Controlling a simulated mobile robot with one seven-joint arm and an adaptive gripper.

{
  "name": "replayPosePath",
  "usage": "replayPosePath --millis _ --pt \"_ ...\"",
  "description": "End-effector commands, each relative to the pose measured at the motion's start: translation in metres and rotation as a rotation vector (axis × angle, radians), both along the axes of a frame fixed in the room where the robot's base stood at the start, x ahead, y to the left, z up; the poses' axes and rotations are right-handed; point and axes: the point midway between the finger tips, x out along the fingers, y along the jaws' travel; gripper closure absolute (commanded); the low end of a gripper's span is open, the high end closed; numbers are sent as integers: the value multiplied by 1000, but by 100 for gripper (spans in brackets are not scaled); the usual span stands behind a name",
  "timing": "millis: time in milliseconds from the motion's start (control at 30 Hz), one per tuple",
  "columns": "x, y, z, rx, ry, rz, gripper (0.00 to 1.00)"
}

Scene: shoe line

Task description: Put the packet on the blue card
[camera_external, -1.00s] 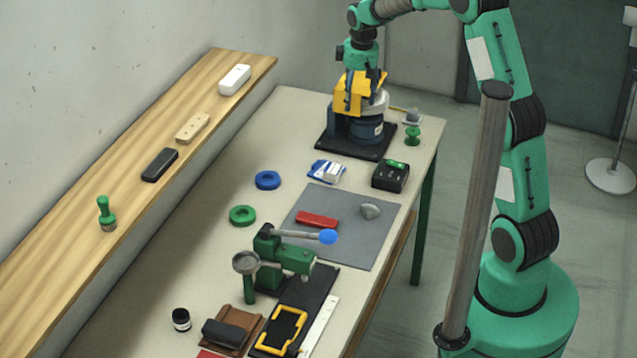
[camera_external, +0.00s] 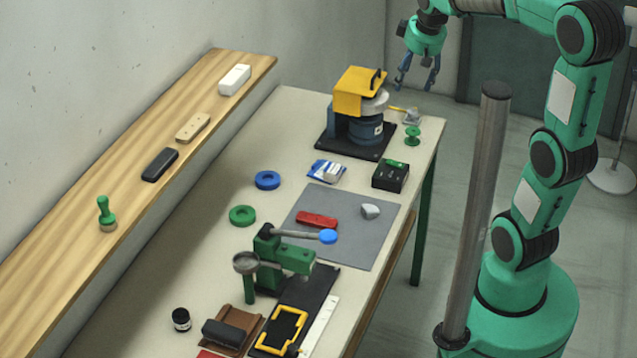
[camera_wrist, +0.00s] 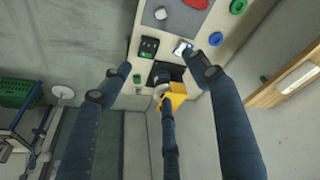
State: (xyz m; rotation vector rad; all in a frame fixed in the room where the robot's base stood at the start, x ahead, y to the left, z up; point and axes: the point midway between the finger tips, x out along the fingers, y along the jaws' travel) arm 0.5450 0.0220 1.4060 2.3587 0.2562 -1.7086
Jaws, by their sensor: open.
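A small blue-and-white flat item (camera_external: 327,172) lies on the table between the blue ring and the black box. It looks like a white packet over a blue card, but it is too small to tell the two apart surely. It also shows in the wrist view (camera_wrist: 181,46), partly beside a dark finger. My gripper (camera_external: 418,88) is open and empty, high beyond the far right end of the table, well apart from the item. Its spread dark fingers also show in the wrist view (camera_wrist: 160,85).
A blue-and-yellow machine (camera_external: 358,92) stands at the table's far end, near a green spool (camera_external: 412,135) and black box (camera_external: 391,176). A red tool (camera_external: 317,220) and grey piece (camera_external: 370,211) lie on the grey mat (camera_external: 345,247). A green press (camera_external: 285,257) stands nearer.

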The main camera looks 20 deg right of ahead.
Motion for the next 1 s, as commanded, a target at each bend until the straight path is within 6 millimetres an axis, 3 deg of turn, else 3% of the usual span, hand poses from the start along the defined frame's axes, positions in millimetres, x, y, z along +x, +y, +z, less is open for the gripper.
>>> replayPosePath --millis 333,700,1000 --pt "-89 -11 19 33 -70 -103 39" --pt "-175 -19 14 74 -139 -206 39" --pt "-213 -22 3 95 -171 -257 39"
